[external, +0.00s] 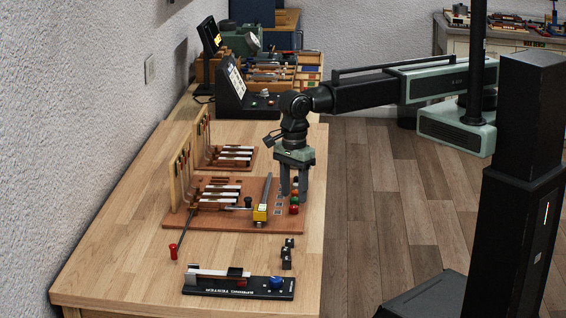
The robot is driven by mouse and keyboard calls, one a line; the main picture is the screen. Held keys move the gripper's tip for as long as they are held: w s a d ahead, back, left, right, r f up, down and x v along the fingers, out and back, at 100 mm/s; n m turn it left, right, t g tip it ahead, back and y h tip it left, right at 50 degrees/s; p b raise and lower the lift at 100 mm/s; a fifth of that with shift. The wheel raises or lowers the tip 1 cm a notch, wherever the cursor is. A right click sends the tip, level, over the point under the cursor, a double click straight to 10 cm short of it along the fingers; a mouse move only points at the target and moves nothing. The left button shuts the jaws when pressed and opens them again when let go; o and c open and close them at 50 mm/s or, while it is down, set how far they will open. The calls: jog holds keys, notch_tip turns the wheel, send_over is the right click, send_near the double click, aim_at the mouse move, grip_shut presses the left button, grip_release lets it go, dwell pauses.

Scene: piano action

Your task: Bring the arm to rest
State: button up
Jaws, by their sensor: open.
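My gripper (294,190) hangs from the arm's wrist and points straight down over the right part of a piano action model (190,222) on the workbench. The fingertips are beside a column of small coloured pieces, including a red one (294,210). I cannot tell whether they touch anything. My arm (360,92) reaches in from the right, nearly level, above the bench's right edge.
A yellow block (260,213) with an upright grey bar is left of my gripper. A spring tester (238,284), small black blocks (287,254) and a red-handled tool (173,251) lie nearer. A second model (225,156) and a dark console (245,95) stand behind. The bench's front left is clear.

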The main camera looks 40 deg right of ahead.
notch_tip(320, 180, up, 4)
jog(key=p, duration=0.3)
jog(key=shift+r, duration=0.2)
jog(key=shift+f, duration=0.15)
jog(key=shift+w, duration=0.1)
